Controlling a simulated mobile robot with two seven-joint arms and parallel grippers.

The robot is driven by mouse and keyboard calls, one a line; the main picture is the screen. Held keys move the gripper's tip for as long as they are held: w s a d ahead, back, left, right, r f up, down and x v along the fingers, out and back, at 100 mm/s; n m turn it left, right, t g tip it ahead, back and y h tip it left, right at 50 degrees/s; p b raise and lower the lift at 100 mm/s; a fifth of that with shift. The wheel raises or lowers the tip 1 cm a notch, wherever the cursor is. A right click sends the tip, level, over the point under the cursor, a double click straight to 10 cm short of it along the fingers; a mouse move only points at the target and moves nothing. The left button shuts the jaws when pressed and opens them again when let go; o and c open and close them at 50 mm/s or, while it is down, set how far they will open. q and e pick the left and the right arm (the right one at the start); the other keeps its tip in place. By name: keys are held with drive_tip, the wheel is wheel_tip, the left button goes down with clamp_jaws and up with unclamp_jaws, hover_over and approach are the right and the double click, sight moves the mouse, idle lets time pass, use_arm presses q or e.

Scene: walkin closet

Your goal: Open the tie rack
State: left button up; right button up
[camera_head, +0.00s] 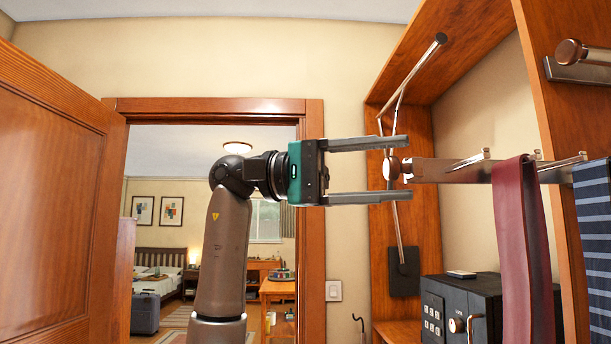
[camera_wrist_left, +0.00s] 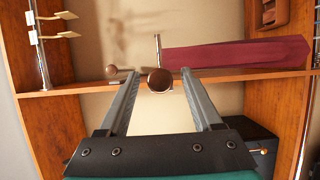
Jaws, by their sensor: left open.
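The tie rack (camera_head: 440,171) is a metal rail at the right of the head view, with a round brown knob (camera_head: 391,168) at its left end. A maroon tie (camera_head: 523,240) and a dark blue striped tie (camera_head: 594,230) hang from it. My left gripper (camera_head: 407,169) is open, its two long fingers above and below the knob in the head view. In the left wrist view the knob (camera_wrist_left: 160,80) shows between the open fingertips, with gaps on both sides. Contact with the knob is not visible. My right gripper is not in view.
A slanted metal rod (camera_head: 412,75) runs up the closet panel behind the knob. A second knob (camera_head: 570,52) is at the upper right. A black safe (camera_head: 460,305) stands below the rack. A wooden door (camera_head: 50,200) and doorway are at the left.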

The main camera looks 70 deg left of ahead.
use_arm(q)
drive_tip(key=v, duration=1.4)
drive_tip(key=shift+s, duration=0.1)
